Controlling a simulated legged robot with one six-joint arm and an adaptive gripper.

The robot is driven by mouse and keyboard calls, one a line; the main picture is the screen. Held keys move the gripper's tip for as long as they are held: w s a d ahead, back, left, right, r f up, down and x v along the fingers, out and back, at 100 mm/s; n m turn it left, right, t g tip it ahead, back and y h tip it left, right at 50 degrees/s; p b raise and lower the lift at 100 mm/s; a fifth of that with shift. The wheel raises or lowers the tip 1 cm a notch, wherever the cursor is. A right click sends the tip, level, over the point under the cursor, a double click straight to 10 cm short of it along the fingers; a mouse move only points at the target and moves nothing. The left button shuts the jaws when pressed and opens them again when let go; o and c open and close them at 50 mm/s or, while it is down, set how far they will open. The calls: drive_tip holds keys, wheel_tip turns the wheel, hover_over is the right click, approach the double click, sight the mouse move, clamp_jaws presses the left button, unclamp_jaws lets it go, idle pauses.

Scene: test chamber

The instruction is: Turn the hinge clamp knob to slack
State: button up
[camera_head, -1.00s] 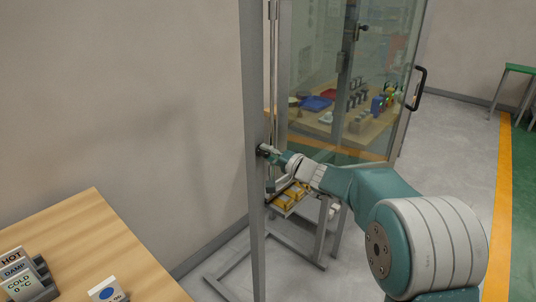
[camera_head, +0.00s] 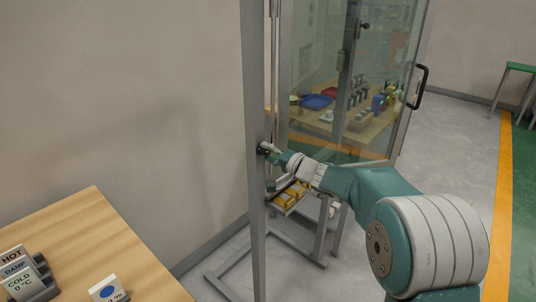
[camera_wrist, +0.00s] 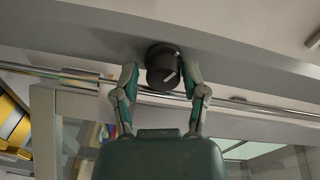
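The hinge clamp knob (camera_wrist: 162,72) is a dark round knob with a pale pointer mark on its face, set on a grey post in the wrist view. My gripper (camera_wrist: 160,70) has one finger on each side of it. The right finger lies close against the knob, and a narrow gap shows at the left finger. The fingers look open around the knob; firm contact is not visible. In the head view my gripper (camera_head: 268,149) is at the grey door post (camera_head: 254,190), and the knob is mostly hidden there.
A glass door (camera_head: 345,90) with a black handle (camera_head: 419,87) stands behind my arm. Yellow blocks (camera_head: 290,195) sit on a low stand beside the post. A wooden table (camera_head: 100,245) with labelled cards (camera_head: 20,275) is at front left.

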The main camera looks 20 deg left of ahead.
drive_tip(key=v, duration=1.2)
drive_tip(key=shift+a, duration=0.1)
drive_tip(key=s+d+r+n+g+h, duration=0.1)
drive_tip(key=s+d+n+g+h, duration=0.2)
drive_tip(key=s, duration=0.5)
drive_tip(key=s+d+r+g+h, duration=0.15)
drive_tip(key=s+d, duration=0.25)
drive_tip(key=s, duration=0.4)
drive_tip(key=s+d+f+m+t+h, duration=0.1)
drive_tip(key=s+d+f+h, duration=0.3)
drive_tip(key=s+d+h, duration=0.7)
drive_tip(key=s+d+t, duration=0.1)
drive_tip(key=s+d, duration=0.3)
drive_tip(key=d, duration=0.5)
drive_tip(key=shift+s+t, duration=0.35)
drive_tip(key=shift+s, duration=0.05)
drive_tip(key=shift+a+h, duration=0.1)
drive_tip(key=shift+h, duration=0.15)
